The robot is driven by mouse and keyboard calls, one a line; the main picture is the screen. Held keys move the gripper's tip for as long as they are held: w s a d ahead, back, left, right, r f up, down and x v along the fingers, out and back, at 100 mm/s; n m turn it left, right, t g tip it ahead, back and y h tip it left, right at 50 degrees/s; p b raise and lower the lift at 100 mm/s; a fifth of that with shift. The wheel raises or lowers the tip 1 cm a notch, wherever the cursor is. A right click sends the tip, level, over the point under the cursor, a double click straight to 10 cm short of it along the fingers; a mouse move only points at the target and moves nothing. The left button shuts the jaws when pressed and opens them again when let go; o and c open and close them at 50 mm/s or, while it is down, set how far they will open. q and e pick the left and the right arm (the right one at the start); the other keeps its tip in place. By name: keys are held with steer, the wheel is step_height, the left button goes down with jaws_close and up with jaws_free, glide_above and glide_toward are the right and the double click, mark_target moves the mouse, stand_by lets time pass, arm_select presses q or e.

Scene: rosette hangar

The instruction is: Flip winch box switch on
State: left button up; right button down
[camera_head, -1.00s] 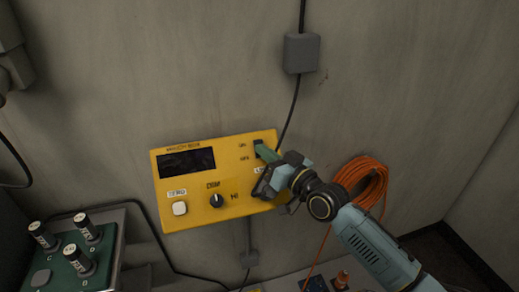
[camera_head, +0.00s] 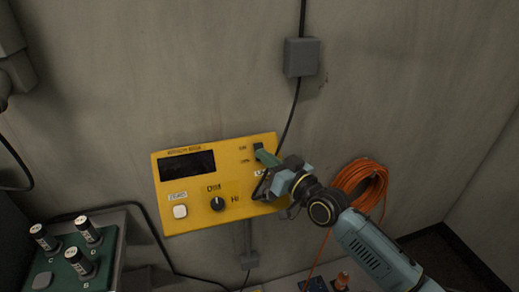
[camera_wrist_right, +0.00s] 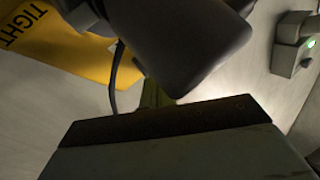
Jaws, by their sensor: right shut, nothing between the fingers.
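The yellow winch box (camera_head: 225,162) is on the grey wall, with a dark display, a white button and a black knob on its face. Its dark switch (camera_head: 258,147) is at the upper right of the face, beside small labels. My right gripper (camera_head: 264,156) is shut and empty, its green fingertips at or just below the switch. I cannot tell if they touch it, or which way the switch is set. In the right wrist view, part of the yellow box (camera_wrist_right: 75,60) shows at the upper left; the switch is hidden there. My left gripper is not in view.
A coiled orange cable (camera_head: 362,182) hangs on the wall right of my right wrist. A grey junction box (camera_head: 301,57) with a black cable is above. A green panel with several dark cylinders (camera_head: 80,262) stands at the lower left.

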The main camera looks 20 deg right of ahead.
steer(key=shift+s+r, duration=0.1)
steer(key=s+r+p, duration=0.2)
steer(key=s+p, duration=0.1)
steer(key=p, duration=0.1)
steer(key=shift+r, duration=0.25)
steer(key=shift+s+d+r+p, duration=0.1)
steer(key=shift+s+r+p, duration=0.1)
steer(key=shift+s+p, duration=0.35)
steer(key=shift+f, duration=0.1)
